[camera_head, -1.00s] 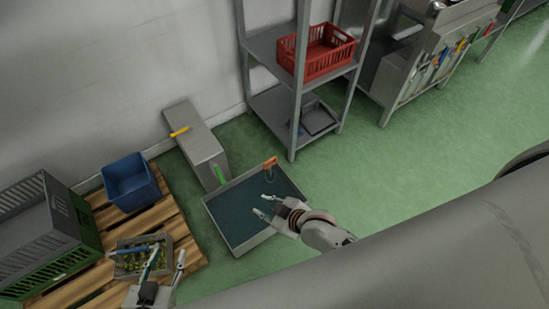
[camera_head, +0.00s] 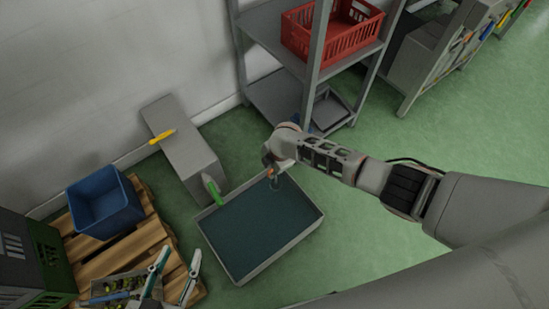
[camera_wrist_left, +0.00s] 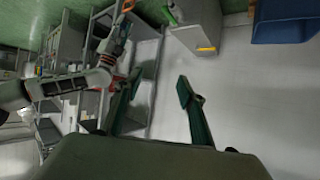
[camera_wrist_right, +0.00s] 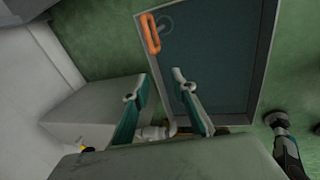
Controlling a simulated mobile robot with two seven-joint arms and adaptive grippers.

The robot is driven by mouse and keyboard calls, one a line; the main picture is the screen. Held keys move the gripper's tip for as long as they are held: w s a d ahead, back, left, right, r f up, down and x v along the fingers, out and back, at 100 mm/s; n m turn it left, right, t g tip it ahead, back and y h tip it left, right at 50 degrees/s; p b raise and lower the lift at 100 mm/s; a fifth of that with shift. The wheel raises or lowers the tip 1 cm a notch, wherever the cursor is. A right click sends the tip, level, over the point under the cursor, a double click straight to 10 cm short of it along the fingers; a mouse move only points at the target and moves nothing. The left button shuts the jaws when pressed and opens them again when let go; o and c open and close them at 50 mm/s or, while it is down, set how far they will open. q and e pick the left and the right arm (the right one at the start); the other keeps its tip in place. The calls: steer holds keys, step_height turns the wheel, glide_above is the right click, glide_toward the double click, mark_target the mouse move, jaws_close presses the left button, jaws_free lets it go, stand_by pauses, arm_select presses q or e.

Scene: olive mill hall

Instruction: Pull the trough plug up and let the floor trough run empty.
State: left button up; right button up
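The floor trough (camera_head: 284,251), a shallow grey tray, holds dark blue-green liquid (camera_head: 248,232). The plug's orange handle (camera_head: 268,173) shows at the trough's far corner, partly hidden by my right gripper (camera_head: 272,163). In the right wrist view the orange loop handle (camera_wrist_right: 150,34) stands beyond my right fingertips (camera_wrist_right: 158,80), up and left of them. The right fingers are spread, with nothing between them and apart from the handle. My left gripper (camera_head: 178,264) is open and empty near the olive crate (camera_head: 100,286). Its spread fingers (camera_wrist_left: 160,82) also show in the left wrist view.
A grey box (camera_head: 185,148) with a yellow handle (camera_head: 162,136) and a green handle (camera_head: 212,190) adjoins the trough. A shelf rack (camera_head: 268,98) with a red crate (camera_head: 322,42) stands behind. A blue bin (camera_head: 103,205) is on the pallet (camera_head: 150,232). Floor at right is clear.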

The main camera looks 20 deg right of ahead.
steer(key=shift+n+h, duration=0.3)
steer(key=shift+h, duration=0.1)
steer(key=w+f+b, duration=0.1)
steer(key=f, duration=0.1)
steer(key=w+d+f+b, duration=0.1)
steer(key=f+b, duration=0.1)
steer(key=f, duration=0.1)
steer(key=w+d+f+b, duration=0.1)
steer(key=w+f+b, duration=0.1)
steer(key=f, duration=0.1)
steer(key=shift+w+d, duration=0.1)
arm_select(q)
steer(key=d, duration=0.1)
steer(key=d+n, duration=0.1)
steer(key=d, duration=0.1)
steer(key=w+d+r+n+h, duration=0.1)
steer(key=shift+d+t, duration=0.3)
steer(key=shift+t, duration=0.1)
arm_select(e)
steer(key=shift+r, duration=0.1)
jaws_close()
